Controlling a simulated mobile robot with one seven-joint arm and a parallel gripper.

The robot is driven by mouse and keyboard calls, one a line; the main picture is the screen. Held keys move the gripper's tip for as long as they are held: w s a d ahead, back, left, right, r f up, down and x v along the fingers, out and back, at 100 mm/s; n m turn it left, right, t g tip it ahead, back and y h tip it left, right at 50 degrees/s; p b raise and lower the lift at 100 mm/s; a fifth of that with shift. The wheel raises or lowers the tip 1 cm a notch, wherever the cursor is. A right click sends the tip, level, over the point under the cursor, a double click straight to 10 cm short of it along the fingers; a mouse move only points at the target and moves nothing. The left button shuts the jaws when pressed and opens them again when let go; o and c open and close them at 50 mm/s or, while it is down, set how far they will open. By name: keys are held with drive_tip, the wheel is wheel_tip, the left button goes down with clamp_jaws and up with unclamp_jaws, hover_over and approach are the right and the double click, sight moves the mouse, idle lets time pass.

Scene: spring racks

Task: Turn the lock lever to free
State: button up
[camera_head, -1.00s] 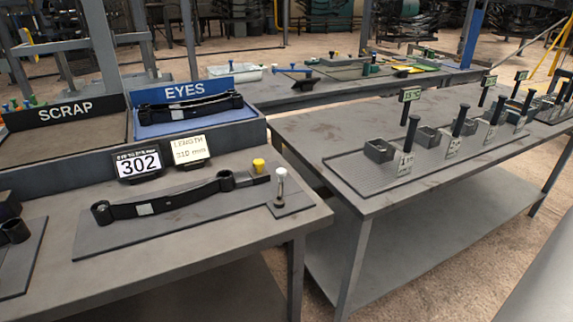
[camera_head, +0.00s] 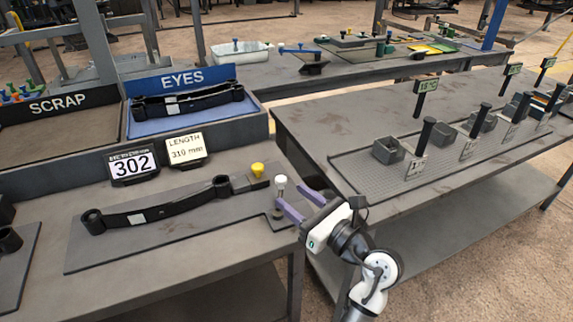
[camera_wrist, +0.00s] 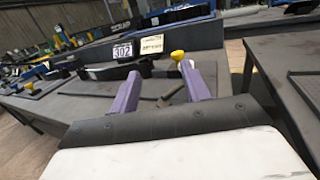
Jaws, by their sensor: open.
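A short upright post with a white cap (camera_head: 280,184), which looks like the lock lever, stands on a small plate at the right front corner of the left bench. A black leaf spring (camera_head: 155,208) with an eye at each end lies on a flat plate beside it, and a yellow knob (camera_head: 257,170) is at the spring's right end. My gripper (camera_head: 290,194) is open, its two purple fingers close to the white-capped post. In the wrist view the open fingers (camera_wrist: 160,70) have a dark bar between them. I cannot tell whether they touch anything.
A display reading 302 (camera_head: 133,166) and a LENGTH 310 mm sign (camera_head: 186,151) stand behind the spring. Behind them are a SCRAP bay (camera_head: 60,135) and a blue EYES tray (camera_head: 180,121) holding springs. Another bench (camera_head: 330,125) with posts and blocks stands to the right.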

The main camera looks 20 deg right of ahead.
sight(280, 194)
drive_tip(key=d+f+h, duration=0.1)
drive_tip(key=s+d+f+h, duration=0.1)
drive_tip(key=d, duration=0.1)
drive_tip(key=shift+s+d+f+m, duration=0.1)
drive_tip(key=shift+d+m, duration=0.2)
drive_tip(key=shift+m, duration=0.1)
drive_tip(key=p+x, duration=0.2)
drive_tip(key=x, duration=0.4)
drive_tip(key=p+x, duration=0.1)
drive_tip(key=x, duration=0.6)
drive_tip(key=shift+w+a+f+p, duration=0.1)
drive_tip(key=shift+w+f+p, duration=0.1)
drive_tip(key=shift+w+p, duration=0.15)
drive_tip(key=shift+s, duration=0.1)
clamp_jaws()
